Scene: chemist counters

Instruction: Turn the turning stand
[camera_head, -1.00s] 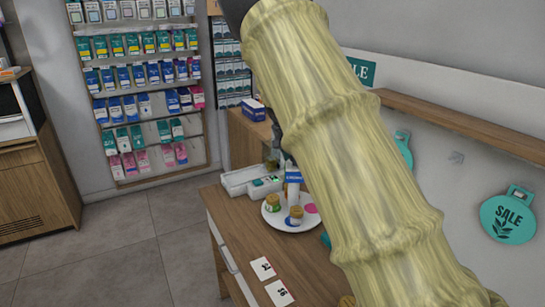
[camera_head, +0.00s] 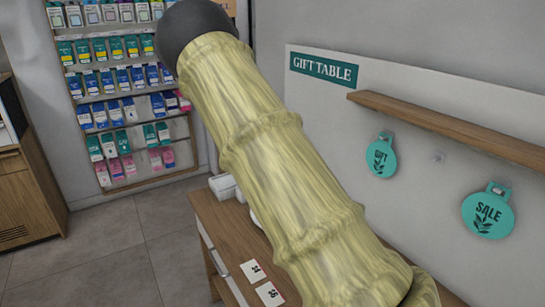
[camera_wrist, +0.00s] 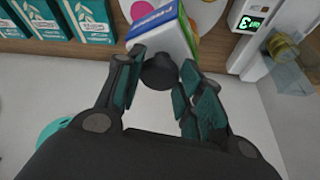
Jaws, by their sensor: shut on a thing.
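The turning stand (camera_wrist: 213,14) is a white round plate with coloured spots, partly in view at the top of the wrist view. A white, blue and green box (camera_wrist: 164,30) stands on it and looks tilted there. My gripper (camera_wrist: 161,68) is at the stand's near edge, its two teal-padded fingers closed about a dark round knob (camera_wrist: 159,73) just below the box. How the knob joins the stand is hidden. In the head view my arm covers my gripper and nearly all of the stand.
Teal boxes (camera_wrist: 88,18) stand in a row at the wrist view's upper left. A device with a green display (camera_wrist: 249,23) is at its upper right. The wooden counter (camera_head: 213,219) bears two number cards (camera_head: 262,282). A wall shelf (camera_head: 445,125) lies right of my arm.

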